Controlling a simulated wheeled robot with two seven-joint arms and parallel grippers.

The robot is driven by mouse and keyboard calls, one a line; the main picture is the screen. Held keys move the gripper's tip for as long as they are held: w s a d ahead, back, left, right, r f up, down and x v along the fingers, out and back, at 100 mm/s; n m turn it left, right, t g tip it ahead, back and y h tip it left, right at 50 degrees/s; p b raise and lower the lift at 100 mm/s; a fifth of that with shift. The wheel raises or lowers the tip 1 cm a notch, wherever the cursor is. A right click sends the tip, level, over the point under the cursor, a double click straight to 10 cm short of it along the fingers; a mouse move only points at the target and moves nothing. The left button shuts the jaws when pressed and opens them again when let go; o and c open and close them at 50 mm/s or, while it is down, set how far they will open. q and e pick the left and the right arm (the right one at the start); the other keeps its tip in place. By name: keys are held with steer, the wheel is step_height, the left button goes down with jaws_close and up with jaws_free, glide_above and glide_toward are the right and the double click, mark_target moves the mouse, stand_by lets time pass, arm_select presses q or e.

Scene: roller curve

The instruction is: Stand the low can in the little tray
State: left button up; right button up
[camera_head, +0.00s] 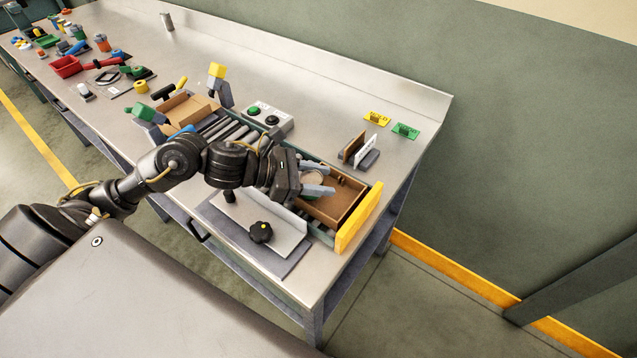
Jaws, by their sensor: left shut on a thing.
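My left gripper (318,181) reaches in from the left, with its grey fingers over the left part of a brown open tray (352,191). It is shut on a small pale round thing, which looks like the low can (314,176). The fingers cover much of the can. I cannot tell whether it touches the tray floor. The tray lies at the right end of the roller track, just inside a yellow end board (359,218). My right gripper is not in view.
A grey plate with a black knob (260,232) lies in front of the track. A cardboard box (186,110) stands left of the rollers. A button box (266,117) and upright plates (358,150) stand behind. Tools and a red bin (66,66) crowd the far left.

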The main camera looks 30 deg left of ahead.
arm_select(q)
steer(key=shift+f+p, duration=0.3)
steer(key=shift+f, duration=0.8)
steer(key=shift+f, duration=0.1)
steer(key=shift+f+b, duration=0.1)
steer(key=shift+b, duration=0.2)
steer(key=o, duration=1.1)
steer(key=shift+o, duration=0.2)
